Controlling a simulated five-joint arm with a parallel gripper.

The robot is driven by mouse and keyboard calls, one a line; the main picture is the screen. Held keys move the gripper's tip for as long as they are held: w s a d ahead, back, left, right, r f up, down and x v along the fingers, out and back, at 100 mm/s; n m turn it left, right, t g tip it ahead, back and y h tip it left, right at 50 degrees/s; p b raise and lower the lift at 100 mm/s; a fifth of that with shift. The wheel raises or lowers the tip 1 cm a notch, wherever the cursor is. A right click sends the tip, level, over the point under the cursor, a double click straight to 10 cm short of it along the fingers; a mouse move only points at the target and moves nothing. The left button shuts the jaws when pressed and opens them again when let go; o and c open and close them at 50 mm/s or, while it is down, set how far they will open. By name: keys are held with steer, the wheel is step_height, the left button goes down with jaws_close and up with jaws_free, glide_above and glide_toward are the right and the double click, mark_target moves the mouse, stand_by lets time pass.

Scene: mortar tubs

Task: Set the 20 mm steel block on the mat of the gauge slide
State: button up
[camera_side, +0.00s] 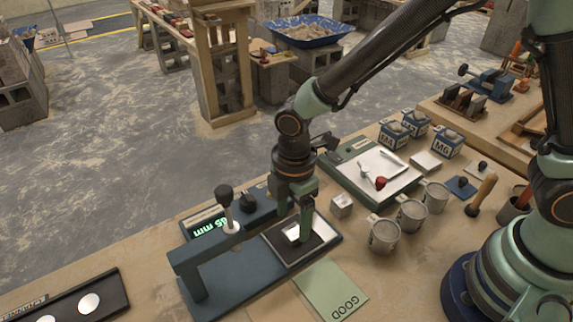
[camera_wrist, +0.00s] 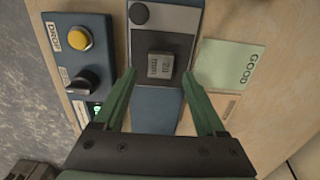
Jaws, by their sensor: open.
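The steel block (camera_wrist: 161,65), marked 20 mm, lies on the dark mat (camera_wrist: 144,44) of the gauge slide (camera_wrist: 182,20) in the wrist view. In the side view the block (camera_side: 293,233) shows as a bright patch on the slide, partly behind a finger. My gripper (camera_wrist: 159,71) is open, with one green finger to each side of the block and a visible gap at both. In the side view my gripper (camera_side: 302,230) points down, low over the slide. I cannot tell whether the block still touches anything but the mat.
The gauge (camera_side: 215,262) has an upright black-knobbed lever (camera_side: 224,196) beside the slide. A green GOOD card (camera_side: 331,289) lies in front. A small pale cube (camera_side: 341,205), metal cups (camera_side: 411,215) and a scale tray (camera_side: 372,171) stand to the right. A black tray (camera_side: 75,300) lies at left.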

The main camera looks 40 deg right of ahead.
mark_target(293, 231)
step_height(293, 231, up, 9)
steer(key=s+d+r+m+t, duration=0.1)
steer(key=d+r+m+t, duration=0.1)
steer(key=d+r+m, duration=0.3)
steer(key=s+d+r+m+t, duration=0.2)
steer(key=d+r+m, duration=0.3)
steer(key=d+m, duration=0.8)
steer(key=d+t, duration=0.1)
steer(key=d, duration=0.1)
steer(key=shift+s+d+t, duration=0.25)
steer(key=shift+d+t, duration=0.05)
steer(key=shift+d, duration=0.05)
